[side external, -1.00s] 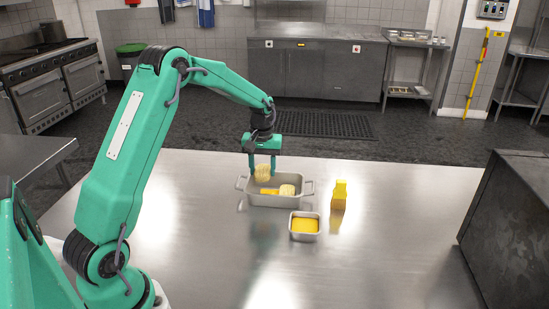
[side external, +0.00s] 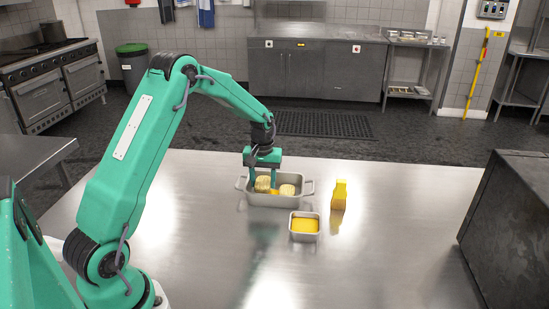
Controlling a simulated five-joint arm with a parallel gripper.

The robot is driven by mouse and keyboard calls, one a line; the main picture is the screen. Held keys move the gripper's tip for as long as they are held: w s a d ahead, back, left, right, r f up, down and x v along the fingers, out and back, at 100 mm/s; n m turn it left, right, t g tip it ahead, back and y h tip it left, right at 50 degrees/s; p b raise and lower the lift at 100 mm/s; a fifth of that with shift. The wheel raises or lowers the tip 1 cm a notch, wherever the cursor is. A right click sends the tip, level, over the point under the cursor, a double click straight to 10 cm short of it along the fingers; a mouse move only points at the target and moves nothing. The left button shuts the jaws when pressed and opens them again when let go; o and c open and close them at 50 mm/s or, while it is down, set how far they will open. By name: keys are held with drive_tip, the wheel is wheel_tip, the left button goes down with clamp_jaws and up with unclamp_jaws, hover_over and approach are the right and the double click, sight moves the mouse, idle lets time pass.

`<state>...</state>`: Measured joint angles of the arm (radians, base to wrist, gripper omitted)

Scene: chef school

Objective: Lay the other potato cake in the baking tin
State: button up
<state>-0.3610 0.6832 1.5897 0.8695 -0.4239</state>
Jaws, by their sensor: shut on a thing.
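The grey baking tin (side external: 270,201) with side handles stands on the steel table. One round, pale yellow potato cake (side external: 287,190) lies in its right part. The other potato cake (side external: 262,184) is in the left part of the tin, between the fingers of my gripper (side external: 263,178). My gripper points down into the tin and is shut on this cake. Whether the cake touches the tin floor is hidden by the front wall. A bright yellow piece (side external: 274,191) shows between the two cakes, partly hidden.
A small metal dish (side external: 304,236) with yellow contents stands in front of the tin, to the right. A yellow block-like object (side external: 339,195) stands right of the tin. A dark metal box (side external: 515,220) stands at the table's right edge. The table's left front is clear.

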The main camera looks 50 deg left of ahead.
sight(263, 181)
drive_tip(key=shift+f, duration=0.35)
drive_tip(key=o, duration=0.7)
drive_tip(key=shift+o, duration=0.2)
drive_tip(key=shift+r, duration=0.15)
wheel_tip(263, 181, up, 13)
idle(0.7)
